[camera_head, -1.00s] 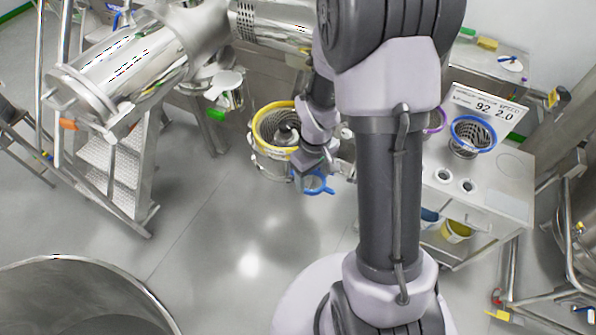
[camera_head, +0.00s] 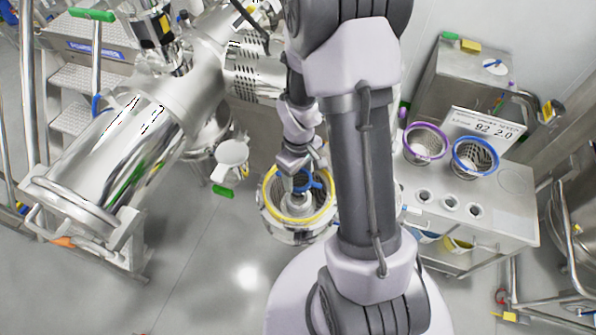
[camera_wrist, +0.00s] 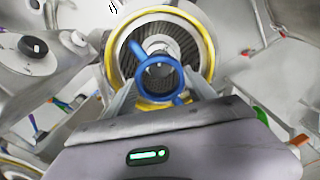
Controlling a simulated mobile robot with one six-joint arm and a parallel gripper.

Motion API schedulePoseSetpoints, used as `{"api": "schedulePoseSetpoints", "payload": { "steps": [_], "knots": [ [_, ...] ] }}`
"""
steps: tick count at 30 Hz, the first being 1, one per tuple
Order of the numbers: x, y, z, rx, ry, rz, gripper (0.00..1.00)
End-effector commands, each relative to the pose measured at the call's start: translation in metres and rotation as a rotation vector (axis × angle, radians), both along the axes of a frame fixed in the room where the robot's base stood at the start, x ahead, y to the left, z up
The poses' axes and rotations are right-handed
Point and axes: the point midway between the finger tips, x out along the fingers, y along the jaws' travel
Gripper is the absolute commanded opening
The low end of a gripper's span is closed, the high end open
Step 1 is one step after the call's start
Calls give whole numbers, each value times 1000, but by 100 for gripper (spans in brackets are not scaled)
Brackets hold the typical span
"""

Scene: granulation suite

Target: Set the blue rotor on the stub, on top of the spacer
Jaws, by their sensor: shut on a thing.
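The blue rotor (camera_head: 306,183) is a ring with arms, and it also shows in the wrist view (camera_wrist: 155,72). My gripper (camera_head: 296,170) is shut on the blue rotor. It holds the rotor over the yellow-rimmed round housing (camera_head: 272,211), near its centre. In the wrist view, the housing's yellow rim (camera_wrist: 207,55) surrounds a dark ribbed screen. A pale grey stub (camera_head: 299,201) stands in the housing, just below the rotor. I cannot tell whether rotor and stub touch, and I cannot make out the spacer.
A steel table (camera_head: 490,228) at the right holds a purple-rimmed basket (camera_head: 427,143), a blue-rimmed basket (camera_head: 475,157), several small round pieces and a sign (camera_head: 484,133). A large steel cylinder (camera_head: 110,165) lies at the left. A white scoop-like part (camera_head: 231,154) is left of the housing.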

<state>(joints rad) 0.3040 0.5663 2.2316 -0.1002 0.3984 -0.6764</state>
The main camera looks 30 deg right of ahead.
Motion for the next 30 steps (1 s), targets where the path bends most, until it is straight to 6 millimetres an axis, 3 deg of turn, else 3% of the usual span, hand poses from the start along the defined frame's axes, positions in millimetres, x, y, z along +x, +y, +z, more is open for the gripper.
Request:
{"api": "schedulePoseSetpoints", "payload": {
  "steps": [21, 30],
  "knots": [
    [0, 0, -85, 0, -1, -1, 7],
    [0, 0, -92, 0, -1, -1, 7]
  ]
}}
